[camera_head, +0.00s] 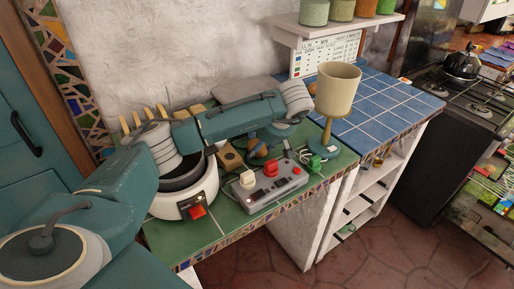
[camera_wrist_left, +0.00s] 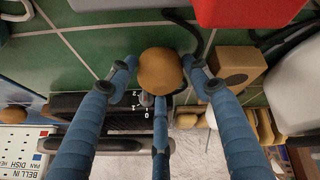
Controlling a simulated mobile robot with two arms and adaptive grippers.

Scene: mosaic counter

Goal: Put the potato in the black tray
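The brown potato (camera_wrist_left: 160,70) is between the fingers of my left gripper (camera_wrist_left: 158,78) in the left wrist view. It also shows below the hand in the head view (camera_head: 258,149). The fingers look spread around the potato, with a small gap at the left finger; contact at the other fingers is unclear. A black tray-like object (camera_wrist_left: 72,104) lies beside the potato toward the wall, partly hidden by the fingers, with a dial with white numbers next to it. In the head view my arm covers that spot. My right gripper is not in view.
A grey control box (camera_head: 268,188) with a red knob stands in front of the hand. A white cooker (camera_head: 183,196) and a brown block (camera_wrist_left: 235,68) are close by. A beige goblet (camera_head: 337,92) stands right of the arm. The blue tiled counter (camera_head: 385,105) has free room.

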